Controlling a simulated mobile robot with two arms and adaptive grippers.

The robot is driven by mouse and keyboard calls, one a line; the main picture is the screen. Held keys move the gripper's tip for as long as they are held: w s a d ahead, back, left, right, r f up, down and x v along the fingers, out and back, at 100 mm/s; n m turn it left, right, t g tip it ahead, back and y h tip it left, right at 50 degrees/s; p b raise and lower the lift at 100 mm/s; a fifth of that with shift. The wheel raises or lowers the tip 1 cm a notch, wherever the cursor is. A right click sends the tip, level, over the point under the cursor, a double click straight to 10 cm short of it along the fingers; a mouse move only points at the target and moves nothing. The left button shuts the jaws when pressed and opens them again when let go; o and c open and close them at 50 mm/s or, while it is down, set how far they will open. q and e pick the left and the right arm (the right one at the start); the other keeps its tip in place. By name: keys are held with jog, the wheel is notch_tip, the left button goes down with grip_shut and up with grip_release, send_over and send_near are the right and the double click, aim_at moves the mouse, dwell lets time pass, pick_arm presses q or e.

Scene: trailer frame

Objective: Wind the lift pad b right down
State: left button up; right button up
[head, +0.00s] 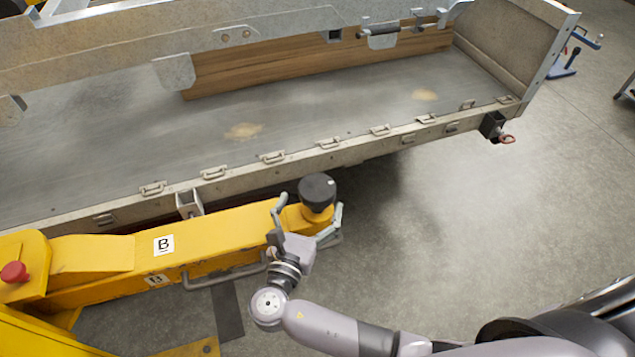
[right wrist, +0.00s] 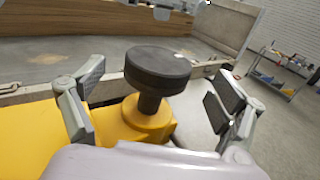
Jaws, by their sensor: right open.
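The lift pad b (head: 317,190) is a round black disc on a short dark stem. It sits at the end of a yellow lift arm (head: 215,240) marked with the letter B. In the right wrist view the pad (right wrist: 158,68) stands above a yellow round collar (right wrist: 148,120), with a length of stem showing. My right gripper (head: 310,222) is open, with one finger on each side of the pad. In the right wrist view both fingers (right wrist: 155,112) stand apart from the pad and stem. My left gripper is not in view.
The trailer frame (head: 330,155) runs behind and above the pad, with several lashing rings on its side rail. A red knob (head: 14,271) is on the yellow lift at left. A handle bar (head: 225,277) runs along the arm.

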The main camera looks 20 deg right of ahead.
aim_at(317, 186)
jog(key=x, duration=0.5)
jog(key=shift+w+d+p, duration=0.15)
jog(key=shift+w+p, duration=0.1)
jog(key=shift+p, duration=0.1)
jog(key=shift+c, duration=0.5)
jog(key=c, duration=1.1)
